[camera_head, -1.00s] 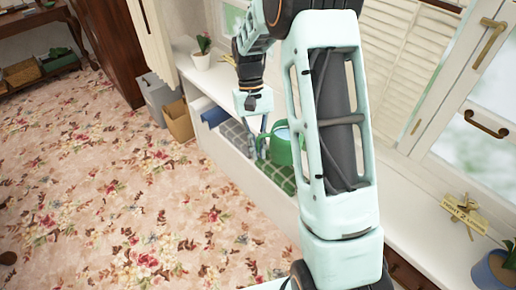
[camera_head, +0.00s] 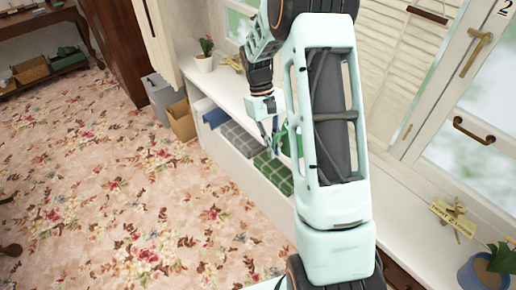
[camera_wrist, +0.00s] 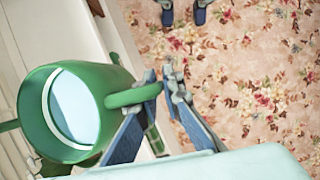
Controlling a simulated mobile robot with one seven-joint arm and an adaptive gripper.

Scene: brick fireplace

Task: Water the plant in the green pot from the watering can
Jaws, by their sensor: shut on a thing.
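The green watering can (camera_wrist: 92,105) fills the left of the wrist view, its round opening facing the camera and light blue inside. My gripper (camera_wrist: 168,82) is shut on its green handle, with the blue fingers on both sides. In the head view my gripper (camera_head: 272,132) is above the bench seat, and the can (camera_head: 285,140) is mostly hidden behind my arm. A plant in a white pot (camera_head: 204,64) stands on the far ledge, and a plant in a blue pot (camera_head: 482,272) stands at the lower right. I cannot make out a green pot.
Below the window ledge (camera_head: 405,222) is a low bench with grey (camera_head: 238,136) and green checked (camera_head: 272,172) cushions. A yellow thing (camera_head: 455,217) lies on the ledge near the blue pot. Boxes (camera_head: 181,121) stand at the bench's far end. The floral carpet (camera_head: 130,200) is open.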

